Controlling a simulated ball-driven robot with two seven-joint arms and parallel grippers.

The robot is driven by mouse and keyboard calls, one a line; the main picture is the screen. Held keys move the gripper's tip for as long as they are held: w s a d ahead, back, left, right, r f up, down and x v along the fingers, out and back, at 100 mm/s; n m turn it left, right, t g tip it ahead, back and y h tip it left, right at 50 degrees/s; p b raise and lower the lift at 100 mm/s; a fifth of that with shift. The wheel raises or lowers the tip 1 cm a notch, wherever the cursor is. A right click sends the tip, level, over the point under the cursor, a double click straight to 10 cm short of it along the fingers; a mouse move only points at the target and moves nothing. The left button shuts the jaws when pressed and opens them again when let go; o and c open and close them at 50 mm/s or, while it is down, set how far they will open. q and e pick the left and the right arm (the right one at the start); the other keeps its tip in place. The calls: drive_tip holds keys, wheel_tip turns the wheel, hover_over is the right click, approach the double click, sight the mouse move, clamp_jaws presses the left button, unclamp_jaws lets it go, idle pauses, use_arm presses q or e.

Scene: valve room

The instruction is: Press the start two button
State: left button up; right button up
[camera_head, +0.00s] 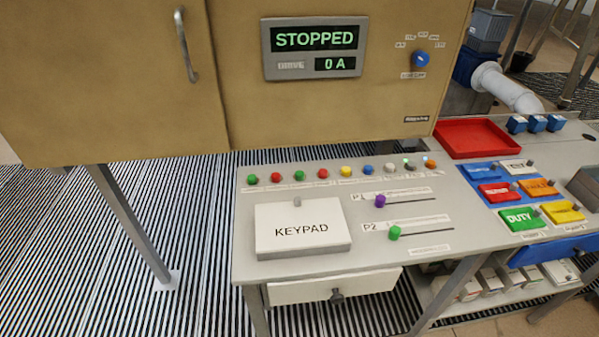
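A row of small round buttons runs along the back of the grey panel top (350,262). From the left they are a green button (252,179), a red button (276,177), a second green button (299,175), a second red button (323,173), a yellow button (345,171) and a blue button (368,169), with more to the right. Their labels are too small to read, so I cannot tell from the text which is start two. The display (313,48) reads STOPPED and 0 A. Neither of my grippers is in view.
A white KEYPAD box (302,244) stands in front of the buttons. Purple (380,200) and green (395,232) slider knobs sit to its right. A tan cabinet (110,80) overhangs behind. A red tray (476,138) and coloured tags like DUTY (521,220) lie right.

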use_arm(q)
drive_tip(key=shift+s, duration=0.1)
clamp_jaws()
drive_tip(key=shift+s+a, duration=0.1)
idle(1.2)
